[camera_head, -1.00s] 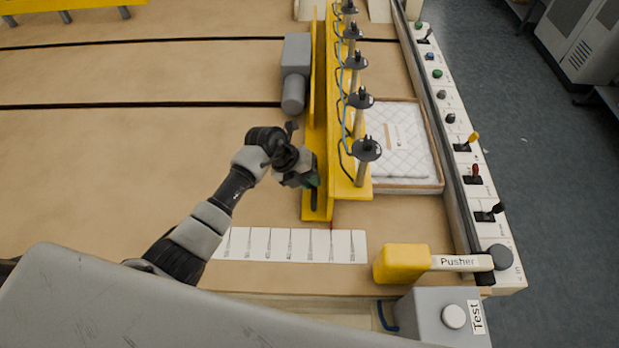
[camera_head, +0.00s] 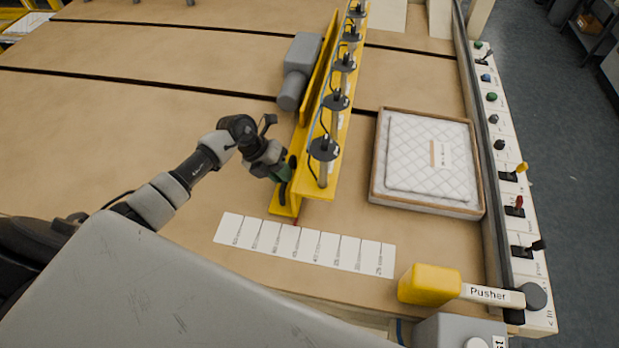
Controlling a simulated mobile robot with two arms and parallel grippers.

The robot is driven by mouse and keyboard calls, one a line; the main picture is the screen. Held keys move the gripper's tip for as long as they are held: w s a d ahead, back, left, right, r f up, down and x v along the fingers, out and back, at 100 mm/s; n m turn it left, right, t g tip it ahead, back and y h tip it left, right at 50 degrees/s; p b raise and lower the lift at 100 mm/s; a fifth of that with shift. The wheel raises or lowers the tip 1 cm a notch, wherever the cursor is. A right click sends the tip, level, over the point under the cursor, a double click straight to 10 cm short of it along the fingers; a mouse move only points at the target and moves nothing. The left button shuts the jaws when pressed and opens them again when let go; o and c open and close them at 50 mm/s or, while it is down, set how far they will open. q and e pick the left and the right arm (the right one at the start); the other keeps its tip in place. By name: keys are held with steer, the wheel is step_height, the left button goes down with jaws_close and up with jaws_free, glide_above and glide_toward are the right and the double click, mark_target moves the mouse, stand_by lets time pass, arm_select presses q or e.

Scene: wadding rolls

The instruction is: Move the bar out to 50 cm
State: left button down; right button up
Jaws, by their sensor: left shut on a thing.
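The yellow bar (camera_head: 330,130) stands across the brown table, with a row of black cups on posts along its right side. A white scale strip (camera_head: 305,245) of marked cards lies just in front of that end. A small red pointer at the bar's end sits near the third and fourth cards from the left. The printed numbers are too small to read surely. My right gripper is not in view.
A wooden tray (camera_head: 376,175) with a white quilted pad (camera_head: 430,160) lies right of the bar, apart from it. A grey motor (camera_head: 301,55) sits on the bar's left side. A yellow "Pusher" lever (camera_head: 430,285) and a switch panel (camera_head: 510,190) line the right edge.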

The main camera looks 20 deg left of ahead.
arm_select(q)
steer(key=shift+s+a, duration=0.2)
steer(key=shift+a, duration=0.7)
steer(key=shift+s+a, duration=0.15)
steer(key=shift+a, duration=0.7)
steer(key=shift+d, duration=0.1)
steer(key=c, duration=1.1)
jaws_free()
steer(key=shift+r, duration=0.1)
steer(key=b+v, duration=0.3)
steer(key=v, duration=0.7)
steer(key=shift+a+r, duration=0.25)
